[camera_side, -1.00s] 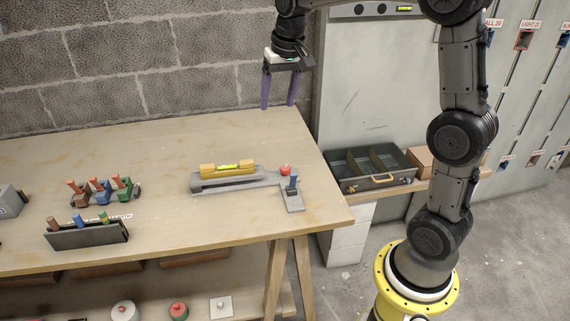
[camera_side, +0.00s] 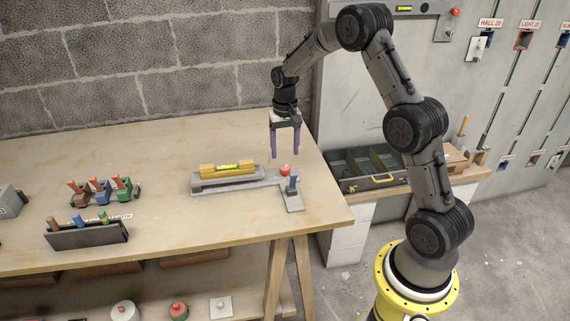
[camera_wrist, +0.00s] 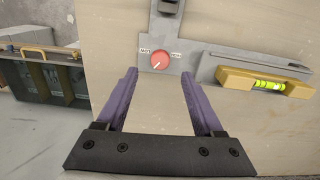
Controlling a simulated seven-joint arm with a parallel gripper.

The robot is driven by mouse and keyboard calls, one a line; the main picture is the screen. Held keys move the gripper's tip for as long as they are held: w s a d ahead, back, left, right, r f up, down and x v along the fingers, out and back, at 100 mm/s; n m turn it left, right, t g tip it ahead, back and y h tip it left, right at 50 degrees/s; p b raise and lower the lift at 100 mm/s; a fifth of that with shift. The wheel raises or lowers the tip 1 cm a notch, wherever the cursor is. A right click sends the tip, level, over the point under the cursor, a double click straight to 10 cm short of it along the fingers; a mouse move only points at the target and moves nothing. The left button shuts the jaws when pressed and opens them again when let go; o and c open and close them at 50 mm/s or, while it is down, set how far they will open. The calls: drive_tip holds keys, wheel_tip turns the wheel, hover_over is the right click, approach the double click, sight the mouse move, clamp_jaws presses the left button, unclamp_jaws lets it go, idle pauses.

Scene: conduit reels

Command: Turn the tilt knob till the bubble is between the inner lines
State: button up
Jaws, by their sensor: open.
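The red tilt knob (camera_side: 285,170) sits on the grey plate of the level stand (camera_side: 262,180), at its right end. In the wrist view the knob (camera_wrist: 160,60) is round with a pale pointer mark, between two small labels. The yellow level (camera_side: 213,169) lies on the stand; its green vial (camera_wrist: 270,85) shows in the wrist view, but the bubble's place against the lines is too small to tell. My gripper (camera_side: 285,155) is open and empty, pointing down just above the knob. In the wrist view the knob lies beyond and between the purple fingertips (camera_wrist: 166,72), not touched.
An open grey toolbox (camera_side: 372,186) lies on a lower shelf to the right. Coloured clamps (camera_side: 100,190) and a rack (camera_side: 88,236) stand at left. The table's middle is clear.

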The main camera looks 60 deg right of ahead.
sight(285, 167)
wheel_tip(285, 167, down, 6)
drive_tip(key=shift+r, duration=0.1)
idle(0.4)
clamp_jaws()
